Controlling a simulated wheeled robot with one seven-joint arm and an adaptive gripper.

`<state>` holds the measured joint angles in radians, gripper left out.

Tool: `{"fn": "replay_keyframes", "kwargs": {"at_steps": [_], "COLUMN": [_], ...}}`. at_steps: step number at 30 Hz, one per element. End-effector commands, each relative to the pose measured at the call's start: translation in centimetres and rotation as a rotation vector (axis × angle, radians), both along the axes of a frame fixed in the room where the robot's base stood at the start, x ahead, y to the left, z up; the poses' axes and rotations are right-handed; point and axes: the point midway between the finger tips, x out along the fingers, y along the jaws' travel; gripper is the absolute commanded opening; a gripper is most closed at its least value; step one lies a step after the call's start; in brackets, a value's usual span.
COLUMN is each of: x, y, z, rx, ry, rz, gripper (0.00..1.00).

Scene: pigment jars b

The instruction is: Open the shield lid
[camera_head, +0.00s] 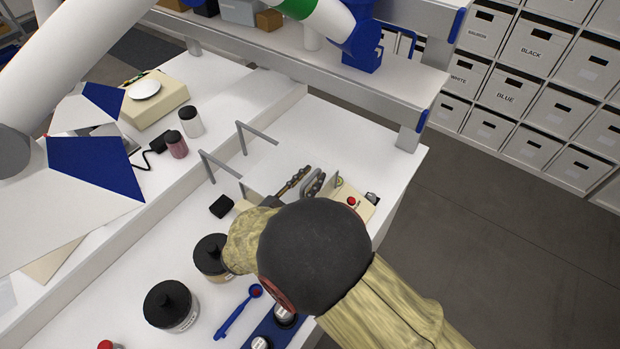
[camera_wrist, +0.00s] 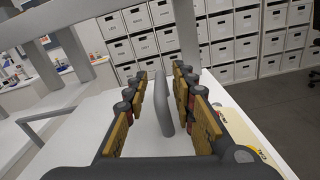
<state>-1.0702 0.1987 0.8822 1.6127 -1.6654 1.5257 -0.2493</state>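The shield lid (camera_head: 268,166) appears as a pale flat panel on the white bench, partly hidden by my arm. A rounded grey handle (camera_wrist: 163,108) stands upright in the wrist view; it shows as a small grey loop (camera_head: 313,183) in the head view. My gripper (camera_wrist: 162,118) is open, with one brown-padded finger row on each side of the handle. Gaps show between the handle and both finger rows, so they seem apart from it. In the head view my gripper (camera_head: 303,182) is mostly hidden behind my dark wrist.
Two grey metal bars (camera_head: 240,133) rise beside the panel. A shelf (camera_head: 400,70) with a post is behind. Labelled boxes (camera_head: 537,45) line the wall.

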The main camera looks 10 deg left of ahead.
Motion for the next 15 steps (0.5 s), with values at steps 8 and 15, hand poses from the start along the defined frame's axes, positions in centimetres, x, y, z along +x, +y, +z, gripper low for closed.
{"fn": "replay_keyframes", "kwargs": {"at_steps": [8,15], "x": [-0.02,-0.02], "y": [0.01,0.03], "z": [0.00,0.01], "rx": [0.000,0.001], "ry": [0.000,0.000], "rz": [0.000,0.000], "gripper": [0.08,0.00]}}
